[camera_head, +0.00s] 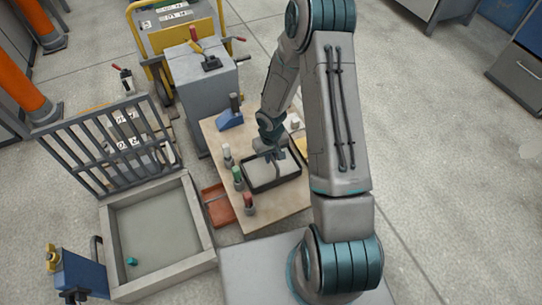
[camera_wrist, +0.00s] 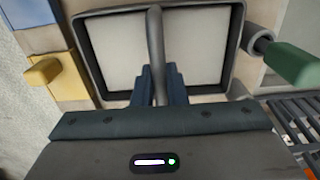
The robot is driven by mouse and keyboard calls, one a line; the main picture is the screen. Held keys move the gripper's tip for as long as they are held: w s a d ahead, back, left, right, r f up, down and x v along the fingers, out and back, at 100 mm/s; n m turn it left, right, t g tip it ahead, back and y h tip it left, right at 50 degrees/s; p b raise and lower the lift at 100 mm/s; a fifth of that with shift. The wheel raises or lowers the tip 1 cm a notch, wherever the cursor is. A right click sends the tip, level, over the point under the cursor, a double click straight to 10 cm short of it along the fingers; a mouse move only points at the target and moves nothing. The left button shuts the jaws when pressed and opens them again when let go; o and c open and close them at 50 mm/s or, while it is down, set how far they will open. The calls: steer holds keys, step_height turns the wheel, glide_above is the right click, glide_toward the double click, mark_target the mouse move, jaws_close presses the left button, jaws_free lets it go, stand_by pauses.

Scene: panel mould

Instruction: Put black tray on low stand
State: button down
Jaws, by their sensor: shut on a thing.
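The black tray (camera_head: 277,184) has a dark rim, a pale inside and a bar handle across its middle. It is at the wooden tabletop (camera_head: 222,137); I cannot tell whether it rests there or hangs just above. It also shows in the wrist view (camera_wrist: 235,45), looking level. My gripper (camera_head: 275,154) is over the tray's middle, shut on the handle; its blue fingers (camera_wrist: 160,85) flank the bar in the wrist view. A low red-brown piece (camera_head: 218,206) lies left of the tabletop; I cannot tell whether it is the low stand.
White-, green- (camera_head: 238,175) and red-topped (camera_head: 248,200) upright items stand close along the tray's left side. A blue block (camera_head: 230,119) is behind. A shallow framed basin (camera_head: 205,232) with a raised grille (camera_head: 110,145) lies left. Open floor is at right.

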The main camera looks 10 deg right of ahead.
steer(key=shift+f, duration=0.2)
steer(key=c, duration=1.5)
jaws_free()
steer(key=shift+r, duration=0.1)
steer(key=shift+o, duration=0.2)
steer(key=shift+r, duration=0.1)
steer(key=s+d+r+h+p, duration=0.1)
steer(key=s+r, duration=0.1)
steer(key=r, duration=0.7)
steer(key=s+d+r+m+p, duration=0.1)
steer(key=s+r, duration=0.2)
steer(key=r, duration=0.7)
steer(key=s+d+r+h+p, duration=0.1)
steer(key=s+d+r+p, duration=0.1)
steer(key=r, duration=0.7)
steer(key=s+a+r+m+t+y, duration=0.1)
steer(key=s+a+r+y, duration=0.1)
steer(key=s+r, duration=0.6)
steer(key=shift+s+r+t, duration=0.3)
steer(key=shift+s+r, duration=0.1)
steer(key=shift+s, duration=1.15)
